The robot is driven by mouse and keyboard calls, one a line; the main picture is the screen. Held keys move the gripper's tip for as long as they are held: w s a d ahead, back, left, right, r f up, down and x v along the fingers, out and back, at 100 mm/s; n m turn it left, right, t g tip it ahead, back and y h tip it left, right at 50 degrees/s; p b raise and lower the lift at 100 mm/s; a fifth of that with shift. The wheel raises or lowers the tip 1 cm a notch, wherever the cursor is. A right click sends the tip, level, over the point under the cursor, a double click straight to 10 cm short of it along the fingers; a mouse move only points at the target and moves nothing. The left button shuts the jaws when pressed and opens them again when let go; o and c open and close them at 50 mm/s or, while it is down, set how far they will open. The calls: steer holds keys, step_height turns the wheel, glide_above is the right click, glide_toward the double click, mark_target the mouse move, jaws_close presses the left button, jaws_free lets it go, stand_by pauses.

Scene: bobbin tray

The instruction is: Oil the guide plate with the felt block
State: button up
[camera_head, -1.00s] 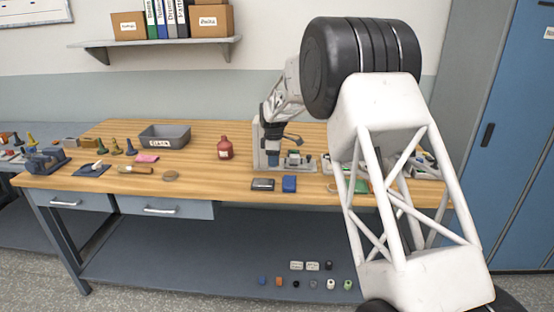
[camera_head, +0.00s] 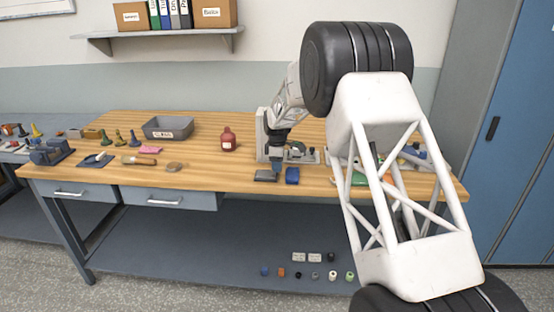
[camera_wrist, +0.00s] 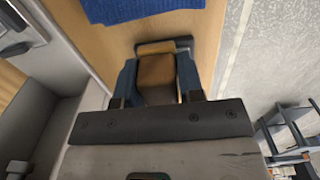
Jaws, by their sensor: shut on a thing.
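My gripper (camera_wrist: 157,85) is shut on a brown block (camera_wrist: 157,72), which looks like the felt block, in the wrist view. In the head view my gripper (camera_head: 276,167) is low at the bench's front edge, over or at a flat dark tray (camera_head: 265,176). In the wrist view the tray's grey rim (camera_wrist: 187,43) and a tan surface (camera_wrist: 155,47) show just beyond the block. I cannot tell whether the block touches it. I cannot pick out the guide plate for certain.
A red bottle (camera_head: 228,140), grey bin (camera_head: 168,129), brush (camera_head: 139,160) and round disc (camera_head: 174,166) stand left. Bench wood between bottle and tray is clear.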

mark_target(268, 174)
steer(key=shift+f, duration=0.5)
steer(key=shift+a+f, duration=0.4)
steer(key=shift+a, duration=0.2)
steer(key=shift+c, duration=0.3)
steer(key=shift+a+f, duration=0.15)
steer(key=shift+a, duration=3.7)
steer(key=shift+d, duration=4.6)
steer(key=shift+s+a, duration=0.3)
steer(key=shift+a, duration=4.3)
steer(key=shift+d, duration=4.45)
steer(key=shift+r, duration=4.1)
